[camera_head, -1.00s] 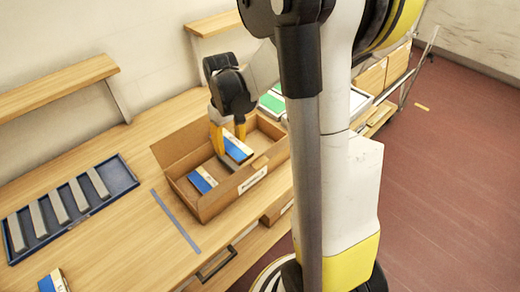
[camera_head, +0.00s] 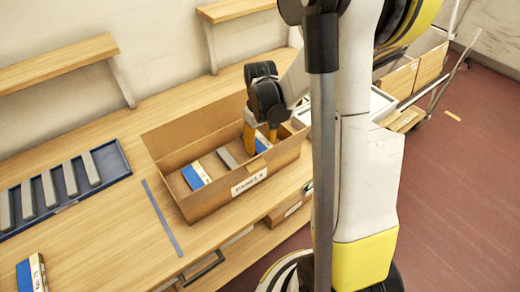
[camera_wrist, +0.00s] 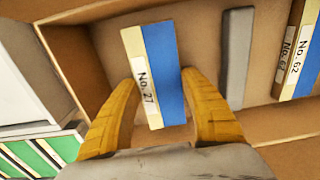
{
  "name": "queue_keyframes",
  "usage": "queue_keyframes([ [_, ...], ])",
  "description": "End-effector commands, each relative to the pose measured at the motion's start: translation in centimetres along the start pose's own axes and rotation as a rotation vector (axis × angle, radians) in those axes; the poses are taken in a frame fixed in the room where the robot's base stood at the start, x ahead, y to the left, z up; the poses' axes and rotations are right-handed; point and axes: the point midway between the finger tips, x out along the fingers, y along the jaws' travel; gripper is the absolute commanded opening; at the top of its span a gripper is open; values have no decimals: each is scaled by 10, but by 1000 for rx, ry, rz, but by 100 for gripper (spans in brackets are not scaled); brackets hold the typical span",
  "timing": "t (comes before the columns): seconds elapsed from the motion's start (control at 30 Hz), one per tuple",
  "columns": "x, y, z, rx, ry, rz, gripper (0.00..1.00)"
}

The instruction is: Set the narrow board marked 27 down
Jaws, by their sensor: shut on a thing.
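The narrow board marked No. 27 (camera_wrist: 156,68), cream and blue with a white label, is between the yellow fingers of my gripper (camera_wrist: 161,112). In the head view my gripper (camera_head: 261,138) reaches down into the right part of a cardboard box (camera_head: 196,213) labelled PANELS, and the board (camera_head: 262,145) is partly hidden by the fingers and box wall. Whether its underside touches the box floor cannot be told.
A blue tray (camera_head: 116,176) with several grey bars lies left of the box. Another blue-and-white board (camera_head: 33,274) is on the bench at the front left. Bare bench and a grey strip (camera_head: 163,217) lie between tray and box. Shelves (camera_head: 58,62) line the wall.

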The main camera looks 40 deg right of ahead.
Motion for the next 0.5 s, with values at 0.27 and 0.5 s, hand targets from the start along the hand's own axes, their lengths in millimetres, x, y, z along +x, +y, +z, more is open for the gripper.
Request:
queue_keyframes([
  [0.27, 14, 0, 0, 0, 0, 0, 22],
  [0.5, 17, 0, 0, 0, 0, 0, 67],
])
